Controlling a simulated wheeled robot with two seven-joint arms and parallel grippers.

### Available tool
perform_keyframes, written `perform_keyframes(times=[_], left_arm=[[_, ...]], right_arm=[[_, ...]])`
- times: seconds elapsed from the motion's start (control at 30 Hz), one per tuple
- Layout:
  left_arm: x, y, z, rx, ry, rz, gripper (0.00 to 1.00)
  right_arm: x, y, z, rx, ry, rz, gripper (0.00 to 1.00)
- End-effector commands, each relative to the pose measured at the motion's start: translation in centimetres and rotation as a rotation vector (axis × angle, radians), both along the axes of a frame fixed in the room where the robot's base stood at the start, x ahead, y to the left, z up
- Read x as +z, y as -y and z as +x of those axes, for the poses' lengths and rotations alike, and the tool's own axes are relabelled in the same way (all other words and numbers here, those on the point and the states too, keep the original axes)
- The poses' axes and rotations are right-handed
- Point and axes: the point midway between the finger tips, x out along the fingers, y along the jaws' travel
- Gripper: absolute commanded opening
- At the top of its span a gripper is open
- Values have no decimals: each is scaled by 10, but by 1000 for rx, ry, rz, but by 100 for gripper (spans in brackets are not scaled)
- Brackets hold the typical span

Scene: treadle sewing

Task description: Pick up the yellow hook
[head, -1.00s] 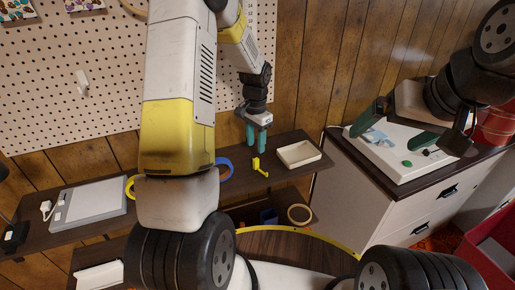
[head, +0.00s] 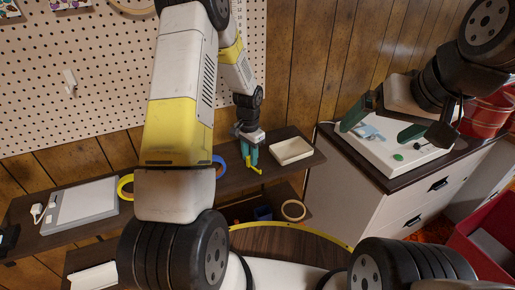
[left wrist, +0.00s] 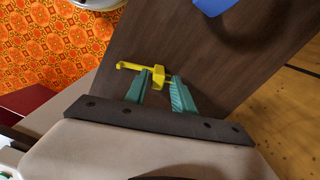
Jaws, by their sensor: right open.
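The small yellow hook (head: 254,169) lies on the dark wooden shelf. In the left wrist view the hook (left wrist: 130,66) has a long thin arm and a blockier part between my fingertips. My left gripper (head: 250,157) points down at it with teal fingers. In the left wrist view this gripper (left wrist: 160,79) is open, with one finger on each side of the blocky part and a small gap showing. My right gripper (head: 385,122) is open, its green fingers wide apart over a white board on the cabinet, away from the hook.
A cream tray (head: 291,151) stands just right of the hook. A blue ring (head: 219,164) and a yellow ring (head: 125,187) are to the left, with a grey tablet (head: 82,203) further left. The pegboard (head: 110,95) and wood wall stand behind. A tape ring (head: 293,209) sits on the lower shelf.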

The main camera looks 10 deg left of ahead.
Motion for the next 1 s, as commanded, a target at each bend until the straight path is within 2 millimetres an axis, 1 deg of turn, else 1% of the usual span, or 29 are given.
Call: perform_keyframes(times=[0.03,0.1,0.13,0.43,0.57,0.67,0.83,1.0], left_arm=[[0,0,0,0,0,0,18],[0,0,0,0,0,0,5],[0,0,0,0,0,0,0],[1,0,0,0,0,0,0],[6,0,0,0,1,-1,0],[14,0,0,1,1,-1,0],[39,0,1,2,3,-1,0],[40,1,-40,-1,-3,0,0]], right_arm=[[0,0,0,0,0,0,100],[0,0,0,0,0,0,100],[0,0,0,0,0,0,100],[0,0,0,0,0,0,100],[0,0,0,0,0,0,100],[0,0,0,0,0,0,100],[0,0,0,0,0,0,100],[0,0,0,0,0,0,100]])
